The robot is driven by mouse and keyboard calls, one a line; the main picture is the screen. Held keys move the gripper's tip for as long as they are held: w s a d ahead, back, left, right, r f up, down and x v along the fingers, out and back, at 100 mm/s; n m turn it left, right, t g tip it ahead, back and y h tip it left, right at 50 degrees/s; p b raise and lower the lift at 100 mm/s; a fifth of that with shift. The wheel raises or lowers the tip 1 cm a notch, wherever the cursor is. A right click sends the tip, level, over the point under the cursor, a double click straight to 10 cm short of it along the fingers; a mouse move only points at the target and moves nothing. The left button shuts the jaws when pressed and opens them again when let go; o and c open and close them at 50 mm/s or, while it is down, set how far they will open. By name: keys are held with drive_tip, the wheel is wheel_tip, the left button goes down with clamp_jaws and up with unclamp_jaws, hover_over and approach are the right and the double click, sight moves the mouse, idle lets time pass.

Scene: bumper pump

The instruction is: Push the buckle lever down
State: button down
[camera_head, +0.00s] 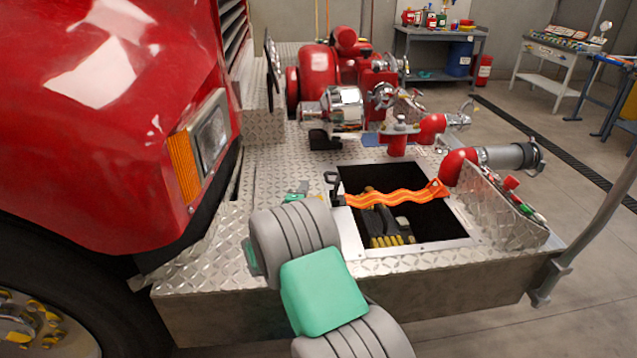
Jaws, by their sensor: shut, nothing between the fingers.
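An orange strap (395,198) runs across a dark rectangular opening in the bumper deck. At its left end is a black buckle (337,199), with its dark lever (332,181) standing up above the deck. My grey and green arm reaches in from the bottom of the view. My gripper (299,190), small and partly hidden behind the arm, is just left of the buckle lever. It is shut and holds nothing. I cannot tell how wide the gap to the lever is, but they look apart.
The opening's metal rim (350,240) surrounds dark hose and yellow items (387,241). A red pump (345,85) with chrome fittings stands behind it. The red truck body (110,110) and headlight (210,130) are close on the left. A red-ended pipe fitting (500,157) is at right.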

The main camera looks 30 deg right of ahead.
drive_tip(key=w+d, duration=0.1)
drive_tip(key=d, duration=0.2)
drive_tip(key=shift+w+r, duration=0.1)
drive_tip(key=shift+w, duration=0.25)
drive_tip(key=shift+s+d+p, duration=0.4)
drive_tip(key=shift+s+d, duration=0.3)
drive_tip(key=shift+d, duration=0.5)
drive_tip(key=shift+s, duration=0.1)
